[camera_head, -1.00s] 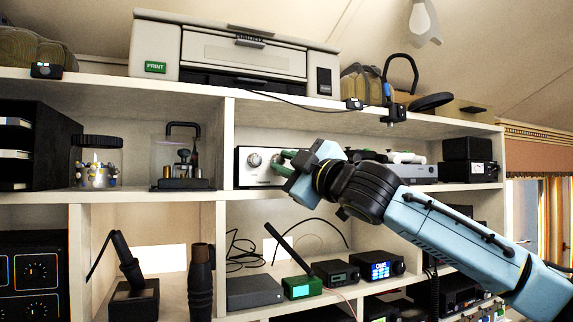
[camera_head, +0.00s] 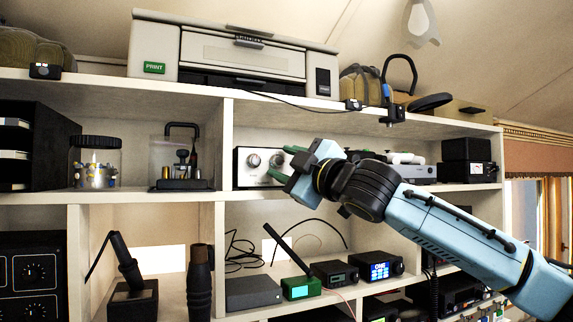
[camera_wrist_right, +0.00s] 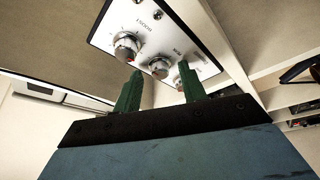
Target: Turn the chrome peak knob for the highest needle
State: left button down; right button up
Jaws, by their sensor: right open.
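A white-faced unit (camera_head: 243,170) with chrome knobs stands on the middle shelf. The head view shows a left chrome knob (camera_head: 254,160) and another chrome knob (camera_head: 277,160) by my fingers.
The shelf board above (camera_head: 310,112) and the upright divider (camera_head: 228,150) bound the cubby. White-and-black items (camera_head: 405,160) and a black box with a meter (camera_head: 468,165) stand to the right. Small radios (camera_head: 378,268) sit on the shelf below.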

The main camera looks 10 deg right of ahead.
jog(key=b+v, duration=0.5)
jog(key=v, duration=0.8)
jog(key=shift+s, duration=0.25)
dwell(1.2)
jog(key=w+a+r+m+g+h+b, duration=0.1)
jog(key=w+r+m+h+b, duration=0.2)
jog(key=w+r+m+h, duration=0.35)
jog(key=s+a+r+m+g+h+b, duration=0.25)
jog(key=s+a+m+g, duration=0.2)
jog(key=s+m, duration=0.3)
jog(key=shift+t, duration=0.35)
jog(key=p+x, duration=0.1)
jog(key=x, duration=0.3)
jog(key=p+x, duration=0.1)
jog(key=x, duration=0.3)
jog(key=p+x, duration=0.1)
jog(key=x, duration=0.3)
jog(key=shift+w+a+r, duration=0.2)
jog(key=shift+w+a, duration=0.15)
jog(key=shift+w, duration=0.05)
jog(key=shift+c, duration=0.4)
